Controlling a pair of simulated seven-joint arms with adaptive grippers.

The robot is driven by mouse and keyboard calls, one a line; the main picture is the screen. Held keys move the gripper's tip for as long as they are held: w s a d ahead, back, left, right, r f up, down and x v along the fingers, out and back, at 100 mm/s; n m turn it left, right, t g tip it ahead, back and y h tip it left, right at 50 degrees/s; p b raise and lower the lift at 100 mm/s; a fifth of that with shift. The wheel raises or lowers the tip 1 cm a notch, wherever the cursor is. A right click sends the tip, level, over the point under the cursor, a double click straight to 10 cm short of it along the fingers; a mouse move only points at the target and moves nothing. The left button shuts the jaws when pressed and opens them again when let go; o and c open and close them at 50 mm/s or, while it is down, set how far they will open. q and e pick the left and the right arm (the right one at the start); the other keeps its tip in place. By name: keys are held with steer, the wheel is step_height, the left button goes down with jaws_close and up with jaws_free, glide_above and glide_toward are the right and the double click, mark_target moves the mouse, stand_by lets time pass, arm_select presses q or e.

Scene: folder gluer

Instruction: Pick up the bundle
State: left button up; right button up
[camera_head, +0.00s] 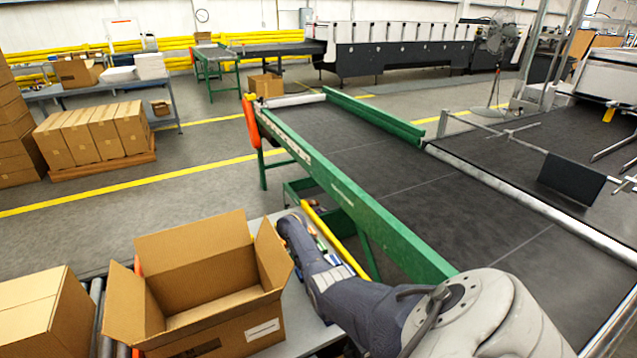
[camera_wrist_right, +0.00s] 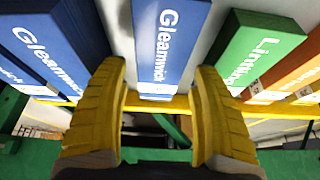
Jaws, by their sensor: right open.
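My right gripper (camera_wrist_right: 160,72) is open in the right wrist view, its two yellow fingers apart. A blue "Gleamwich" bundle (camera_wrist_right: 168,30) shows between and beyond the fingertips; I cannot tell whether they touch it. Another blue "Gleamwich" bundle (camera_wrist_right: 60,45) lies to the left. A green bundle (camera_wrist_right: 258,50) lies just right of the fingers, with an orange one (camera_wrist_right: 295,72) beyond it. In the head view my right arm reaches from the bottom right over the grey table (camera_head: 312,338); it hides the gripper and most of the bundles. My left gripper is not in view.
An open empty cardboard box (camera_head: 215,275) stands left of my right arm, with a closed carton (camera_head: 40,315) farther left. A green-railed conveyor (camera_head: 370,150) with a bare dark belt runs behind. A yellow rail (camera_head: 337,240) runs along the table's edge.

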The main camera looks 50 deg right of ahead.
steer(key=shift+x, duration=1.65)
steer(key=shift+d, duration=0.1)
steer(key=shift+r, duration=0.1)
steer(key=c, duration=1.1)
steer(key=shift+o, duration=0.2)
steer(key=shift+r, duration=0.1)
